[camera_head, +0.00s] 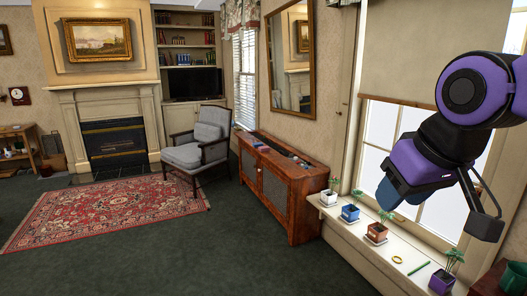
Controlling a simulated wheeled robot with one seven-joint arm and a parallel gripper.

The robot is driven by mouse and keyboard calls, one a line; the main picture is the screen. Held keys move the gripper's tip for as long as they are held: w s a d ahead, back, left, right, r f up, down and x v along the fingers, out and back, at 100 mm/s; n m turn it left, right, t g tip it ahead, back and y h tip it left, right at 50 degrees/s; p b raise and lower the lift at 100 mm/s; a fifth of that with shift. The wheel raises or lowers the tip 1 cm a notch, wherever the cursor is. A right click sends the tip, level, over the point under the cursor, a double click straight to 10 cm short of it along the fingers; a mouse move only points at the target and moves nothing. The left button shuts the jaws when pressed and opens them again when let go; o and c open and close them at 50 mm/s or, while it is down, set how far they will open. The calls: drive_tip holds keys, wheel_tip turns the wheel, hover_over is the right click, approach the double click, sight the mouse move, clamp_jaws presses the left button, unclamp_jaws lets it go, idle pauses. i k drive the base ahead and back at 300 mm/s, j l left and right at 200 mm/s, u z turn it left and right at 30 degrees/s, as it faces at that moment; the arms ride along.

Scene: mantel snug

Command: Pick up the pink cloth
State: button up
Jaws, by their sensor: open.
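I cannot make out a pink cloth for certain. A small reddish-pink patch (262,147) lies on top of the wooden sideboard (310,182), too small to identify. My gripper (484,214) is at the upper right, at the end of my purple and black arm, in front of the window. It is open, and I see nothing held in it. It is well apart from the sideboard in the picture. My arm hides part of the window.
A grey armchair (199,150) stands beyond the sideboard. A red patterned rug (105,210) lies on the dark carpet. The floor in front is clear.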

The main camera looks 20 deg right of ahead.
sight(262, 149)
drive_tip(key=i, duration=3.6)
drive_tip(key=i+j+z, duration=0.1)
drive_tip(key=i, duration=0.45)
drive_tip(key=i+j+z, duration=0.1)
drive_tip(key=i, duration=0.45)
drive_tip(key=i+j, duration=0.35)
drive_tip(key=i, duration=0.2)
drive_tip(key=i+j+z, duration=0.15)
drive_tip(key=i+z, duration=0.2)
drive_tip(key=i+j+z, duration=0.4)
drive_tip(key=i, duration=0.15)
drive_tip(key=l, duration=0.1)
